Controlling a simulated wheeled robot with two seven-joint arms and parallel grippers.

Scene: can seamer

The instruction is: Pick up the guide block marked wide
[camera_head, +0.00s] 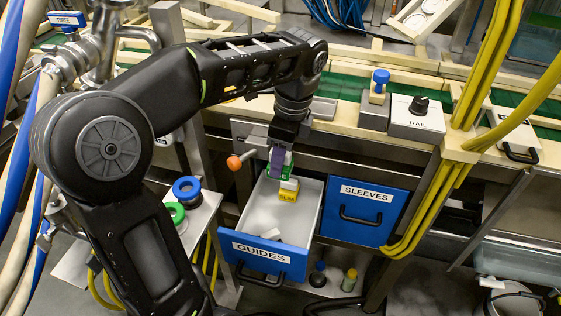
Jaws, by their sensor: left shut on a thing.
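The drawer labelled GUIDES (232,222) is pulled open, with a blue front and pale inside. My left gripper (282,155) reaches down over its back end, purple at the finger. It is shut on a green block (287,171) with a pale part, whose marking I cannot read. A yellow block (288,190), apparently marked SLIM, is just below, close to the green one. Whether they touch is unclear. Pale shapes (269,233) lie nearer the drawer's front. I cannot make out the word wide on any block. My right gripper is not in view.
A closed blue drawer labelled SLEEVES (365,211) is right of the open one. An orange knob (234,162) sticks out to the left. Yellow cables (425,215) hang at right. A box labelled HAIL (417,122) stands above.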

